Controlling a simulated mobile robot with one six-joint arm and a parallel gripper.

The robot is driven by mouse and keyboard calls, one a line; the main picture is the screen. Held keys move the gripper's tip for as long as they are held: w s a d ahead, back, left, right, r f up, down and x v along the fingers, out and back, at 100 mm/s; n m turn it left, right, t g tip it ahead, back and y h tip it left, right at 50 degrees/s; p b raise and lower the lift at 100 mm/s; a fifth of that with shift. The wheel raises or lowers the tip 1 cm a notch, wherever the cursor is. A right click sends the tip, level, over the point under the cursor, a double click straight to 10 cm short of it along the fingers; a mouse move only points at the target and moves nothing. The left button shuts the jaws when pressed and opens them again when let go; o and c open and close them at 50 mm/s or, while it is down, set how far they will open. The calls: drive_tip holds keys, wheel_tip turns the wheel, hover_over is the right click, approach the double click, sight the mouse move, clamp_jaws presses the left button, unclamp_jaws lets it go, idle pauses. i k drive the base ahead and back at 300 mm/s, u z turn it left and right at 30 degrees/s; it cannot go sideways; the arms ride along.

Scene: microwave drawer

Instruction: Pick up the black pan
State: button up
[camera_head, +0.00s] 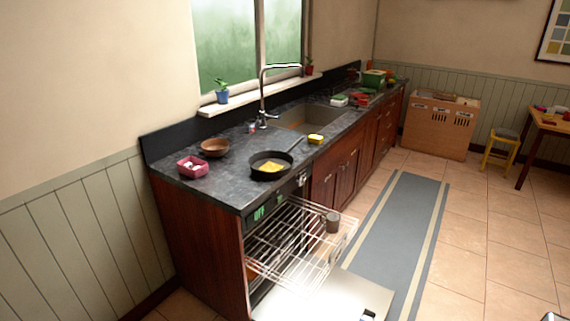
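The black pan (284,163) sits upright on the dark countertop (225,180), near its front edge. A yellow item (270,167) lies inside the pan. The pan's handle points up and to the right, toward the sink. My gripper is not seen in this view.
A brown bowl (214,147) and a pink container (192,167) stand left of the pan. A yellow sponge-like item (316,139) lies to its right, by the sink (305,117). Below, the dishwasher door (340,298) is open and its wire rack (290,240) is pulled out, holding a dark cup (333,222).

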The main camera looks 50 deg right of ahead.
sight(267, 164)
drive_tip(key=z, duration=0.1)
drive_tip(key=k, duration=0.35)
drive_tip(key=u, duration=0.35)
drive_tip(key=i, duration=0.95)
drive_tip(key=z, duration=0.2)
drive_tip(key=k, duration=0.15)
drive_tip(key=z, duration=1.05)
